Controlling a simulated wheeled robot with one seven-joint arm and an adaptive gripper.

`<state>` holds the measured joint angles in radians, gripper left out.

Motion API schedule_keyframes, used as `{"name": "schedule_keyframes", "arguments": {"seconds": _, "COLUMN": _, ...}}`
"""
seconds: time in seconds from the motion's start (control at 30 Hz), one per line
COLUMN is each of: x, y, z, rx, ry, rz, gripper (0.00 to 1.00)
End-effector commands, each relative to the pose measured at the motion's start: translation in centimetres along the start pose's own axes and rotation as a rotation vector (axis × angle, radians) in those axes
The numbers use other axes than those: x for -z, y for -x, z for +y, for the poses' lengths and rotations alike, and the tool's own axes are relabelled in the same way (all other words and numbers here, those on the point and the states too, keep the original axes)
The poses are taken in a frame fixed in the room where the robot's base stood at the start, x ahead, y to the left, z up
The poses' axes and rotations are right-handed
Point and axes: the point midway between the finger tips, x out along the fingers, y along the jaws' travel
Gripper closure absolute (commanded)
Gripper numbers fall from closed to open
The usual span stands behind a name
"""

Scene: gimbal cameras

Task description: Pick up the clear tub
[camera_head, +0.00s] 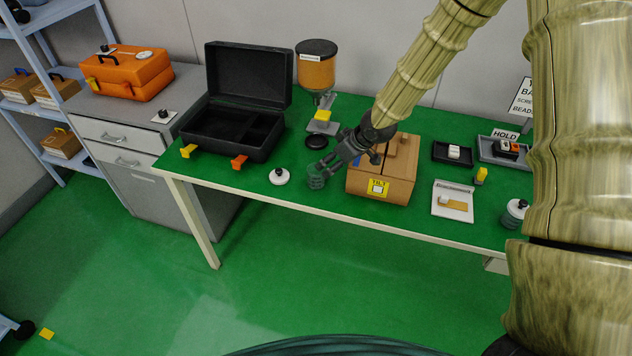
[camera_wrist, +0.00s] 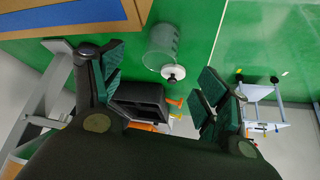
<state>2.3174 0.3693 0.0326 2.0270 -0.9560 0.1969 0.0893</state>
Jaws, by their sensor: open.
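The clear tub (camera_head: 316,182) stands near the front edge of the green table, left of the wooden box. In the wrist view the see-through tub (camera_wrist: 160,42) shows upper centre, between the lines of the fingers and beyond their tips. My gripper (camera_head: 327,167) is open, with its fingers pointing down and left beside the tub, close to its top in the head view. In the wrist view my gripper (camera_wrist: 160,68) has its two green-padded fingers spread wide with nothing between them. I cannot tell whether a finger touches the tub.
The wooden box (camera_head: 362,183) with a yellow label stands just right of the tub. A white round lid with a black knob (camera_head: 280,177) lies to its left. The open black case (camera_head: 225,146) is farther left. A dispenser (camera_head: 317,70) stands behind.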

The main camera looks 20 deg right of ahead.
Motion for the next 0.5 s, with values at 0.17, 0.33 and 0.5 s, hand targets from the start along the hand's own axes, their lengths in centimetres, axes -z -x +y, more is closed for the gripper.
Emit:
{"name": "schedule_keyframes", "arguments": {"seconds": 0.17, "x": 0.1, "y": -1.4, "z": -0.1, "rx": 0.001, "ry": 0.002, "rz": -0.003, "gripper": 0.26}}
{"name": "schedule_keyframes", "arguments": {"seconds": 0.33, "x": 0.1, "y": -3.2, "z": -0.1, "rx": 0.001, "ry": 0.003, "rz": -0.003, "gripper": 0.26}}
{"name": "schedule_keyframes", "arguments": {"seconds": 0.5, "x": 0.2, "y": -4.8, "z": -0.1, "rx": 0.001, "ry": 0.003, "rz": -0.001, "gripper": 0.26}}
